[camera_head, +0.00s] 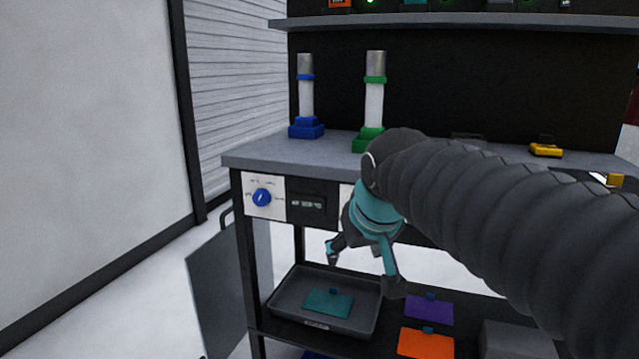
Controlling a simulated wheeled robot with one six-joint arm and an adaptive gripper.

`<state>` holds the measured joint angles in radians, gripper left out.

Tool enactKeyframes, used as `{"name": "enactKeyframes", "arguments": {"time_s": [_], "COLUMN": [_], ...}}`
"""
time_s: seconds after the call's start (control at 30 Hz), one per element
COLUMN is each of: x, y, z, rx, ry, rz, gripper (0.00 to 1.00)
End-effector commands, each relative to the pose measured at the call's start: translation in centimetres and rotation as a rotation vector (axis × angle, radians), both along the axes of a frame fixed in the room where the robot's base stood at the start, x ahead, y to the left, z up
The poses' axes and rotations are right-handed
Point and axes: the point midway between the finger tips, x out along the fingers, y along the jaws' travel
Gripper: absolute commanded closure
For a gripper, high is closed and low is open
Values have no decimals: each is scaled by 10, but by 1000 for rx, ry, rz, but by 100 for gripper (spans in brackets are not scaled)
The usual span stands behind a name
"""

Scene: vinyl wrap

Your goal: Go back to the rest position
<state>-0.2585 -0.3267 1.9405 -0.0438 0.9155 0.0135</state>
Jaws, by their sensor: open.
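My gripper (363,272) hangs in front of the workbench, pointing down, with its two fingers spread and nothing between them. It is above and in front of the lower shelf, near the right side of a dark tray (275,303). My grey ribbed arm reaches in from the right and hides part of the bench front and top.
On the bench top (262,151) stand a blue-based cylinder (306,98) and a green-based cylinder (374,100). A yellow item (545,150) lies farther right. Purple (430,310) and orange (426,343) sheets lie on the lower shelf. A blue knob (262,198) is on the bench front.

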Motion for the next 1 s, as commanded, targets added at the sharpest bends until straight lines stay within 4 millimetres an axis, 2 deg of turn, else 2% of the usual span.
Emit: {"name": "enactKeyframes", "arguments": {"time_s": [0.03, 0.2, 0.3, 0.4, 0.53, 0.67, 1.0], "x": [-21, -90, -129, -155, -169, -171, -170], "y": [-14, -51, -70, -82, -92, -98, -99], "z": [-17, -78, -107, -122, -119, -108, -108], "rx": [-3, -6, 0, 7, 15, 21, 21], "ry": [32, 129, 168, 181, 155, 123, 125], "rz": [-20, -85, -134, -177, -219, -246, -252], "gripper": [33, 33, 33, 33, 33, 33, 33]}}
